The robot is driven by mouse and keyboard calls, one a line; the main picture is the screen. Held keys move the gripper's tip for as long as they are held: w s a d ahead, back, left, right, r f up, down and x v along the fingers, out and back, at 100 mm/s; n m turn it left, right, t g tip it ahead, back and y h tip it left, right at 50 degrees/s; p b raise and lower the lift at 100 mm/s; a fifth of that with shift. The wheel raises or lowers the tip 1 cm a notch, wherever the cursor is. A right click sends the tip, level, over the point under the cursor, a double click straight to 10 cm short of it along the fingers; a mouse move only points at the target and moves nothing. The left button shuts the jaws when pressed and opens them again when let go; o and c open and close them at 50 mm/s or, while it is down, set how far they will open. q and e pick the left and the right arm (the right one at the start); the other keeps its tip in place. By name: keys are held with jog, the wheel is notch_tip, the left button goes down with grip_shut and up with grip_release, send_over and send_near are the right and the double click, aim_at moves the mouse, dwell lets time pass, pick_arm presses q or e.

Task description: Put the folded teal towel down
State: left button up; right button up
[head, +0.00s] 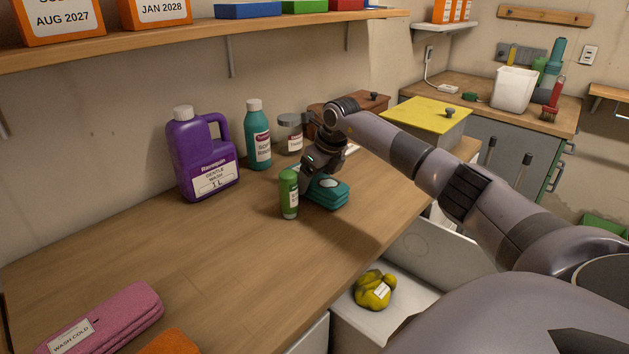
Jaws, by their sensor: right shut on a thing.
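The folded teal towel (330,197) is at the middle of the wooden counter (190,265), at or just above its surface; I cannot tell if it touches. My right gripper (326,183) reaches down over it from the right and is shut on it. The fingers partly hide the towel. My left gripper is out of view.
A green bottle (289,194) stands close left of the towel. A purple jug (203,155), a teal bottle (257,136) and a jar (290,134) stand behind. A pink towel (105,318) lies at front left. The counter between is clear. A yellow bundle (374,290) lies lower.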

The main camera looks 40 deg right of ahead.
notch_tip(320, 180, up, 20)
jog(key=p, duration=0.1)
dwell(0.4)
